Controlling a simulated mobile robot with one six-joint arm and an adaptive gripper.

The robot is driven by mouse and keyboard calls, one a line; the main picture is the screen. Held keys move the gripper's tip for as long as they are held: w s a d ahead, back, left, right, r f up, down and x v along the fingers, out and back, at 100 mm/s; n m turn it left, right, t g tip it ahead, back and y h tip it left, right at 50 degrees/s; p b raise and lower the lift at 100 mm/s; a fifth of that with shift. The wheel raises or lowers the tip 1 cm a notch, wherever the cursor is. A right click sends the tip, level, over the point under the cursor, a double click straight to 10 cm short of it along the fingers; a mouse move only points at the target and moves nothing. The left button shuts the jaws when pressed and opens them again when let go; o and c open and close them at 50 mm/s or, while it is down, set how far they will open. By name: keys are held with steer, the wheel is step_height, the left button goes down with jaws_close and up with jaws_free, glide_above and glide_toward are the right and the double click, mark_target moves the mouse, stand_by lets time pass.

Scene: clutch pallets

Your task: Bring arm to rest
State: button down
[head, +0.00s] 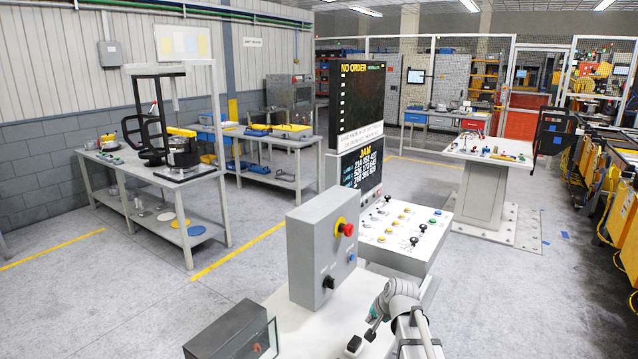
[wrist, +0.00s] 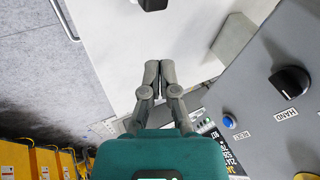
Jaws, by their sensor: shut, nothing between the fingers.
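My gripper (wrist: 157,82) is in the wrist view with its two grey fingers together and nothing between them. It hangs over a pale worktop (wrist: 110,30), and I cannot tell its height above it. In the head view my arm reaches in from the bottom edge, right of centre, and my gripper (head: 372,330) points down toward the left over the same worktop (head: 280,298). A black knob-like part (wrist: 152,4) lies beyond the fingertips in the wrist view.
A grey control box (head: 322,245) with a red button stands close to my gripper. A sloped button panel (head: 402,232) and a dark order screen (head: 357,100) are behind it. A dark box (head: 232,332) sits front left. The floor at left (head: 130,285) is clear.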

steer(key=s+d+f+n+g+h, duration=0.1)
steer(key=s+n+g, duration=0.1)
steer(key=s, duration=0.7)
steer(key=s+d+f+n+g+h, duration=0.1)
steer(key=s+n+g+h, duration=0.1)
steer(key=s, duration=0.8)
steer(key=shift+s+f+n+g, duration=0.3)
steer(key=shift+n+g, duration=0.2)
steer(key=shift+n, duration=0.2)
